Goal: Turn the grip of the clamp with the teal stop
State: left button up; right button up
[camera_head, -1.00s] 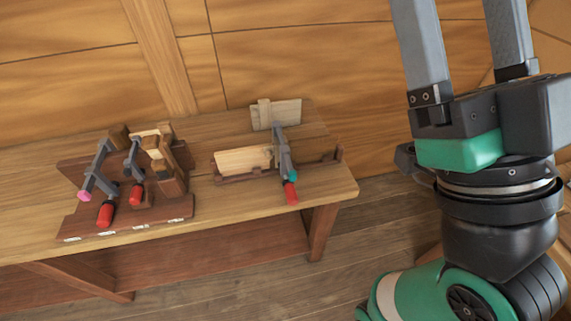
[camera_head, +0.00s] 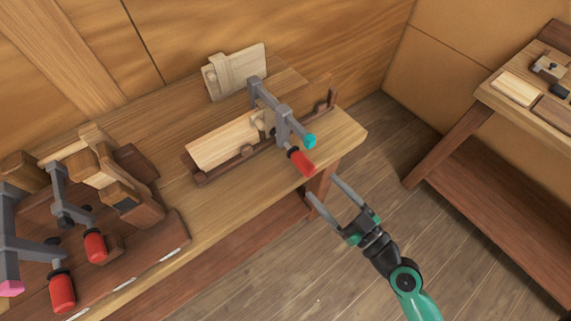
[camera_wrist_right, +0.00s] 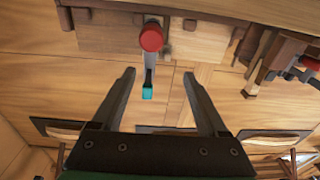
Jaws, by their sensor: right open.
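The clamp with the teal stop (camera_head: 283,117) sits across the pale board at the right end of the bench, its grey bar ending in the teal stop (camera_head: 310,141). Its red grip (camera_head: 301,161) points down toward the front edge. In the right wrist view the grip (camera_wrist_right: 151,38) shows end-on, above the teal stop (camera_wrist_right: 147,94). My right gripper (camera_head: 321,187) is open and empty, just in front of and below the grip, apart from it. In the wrist view its fingers (camera_wrist_right: 158,75) stand either side of the teal stop. My left gripper is not in view.
A rack with other red-gripped clamps (camera_head: 95,247) stands at the left of the bench (camera_head: 230,211). A board in a wooden cradle (camera_head: 224,140) lies under the clamp. A second bench (camera_head: 530,125) is at the right. The floor between is clear.

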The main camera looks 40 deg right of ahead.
aim_at(312, 174)
notch_tip(312, 174, down, 3)
jog(key=s+d, duration=0.1)
jog(key=s, duration=0.2)
jog(key=shift+m+g+h, duration=0.3)
jog(key=w+p, duration=0.1)
jog(key=w, duration=0.1)
jog(key=w+p, duration=0.1)
jog(key=w, duration=0.1)
jog(key=w+r+p, duration=0.1)
jog(key=w, duration=0.1)
jog(key=shift+w+d, duration=0.2)
jog(key=shift+d, duration=0.2)
jog(key=w, duration=0.1)
jog(key=w+p, duration=0.1)
jog(key=w, duration=0.3)
jog(key=shift+d+f, duration=0.2)
jog(key=shift+d, duration=0.05)
jog(key=shift+w+f, duration=0.1)
jog(key=shift+w, duration=0.4)
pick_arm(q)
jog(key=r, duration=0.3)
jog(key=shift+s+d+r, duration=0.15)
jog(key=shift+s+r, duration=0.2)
pick_arm(e)
grip_shut()
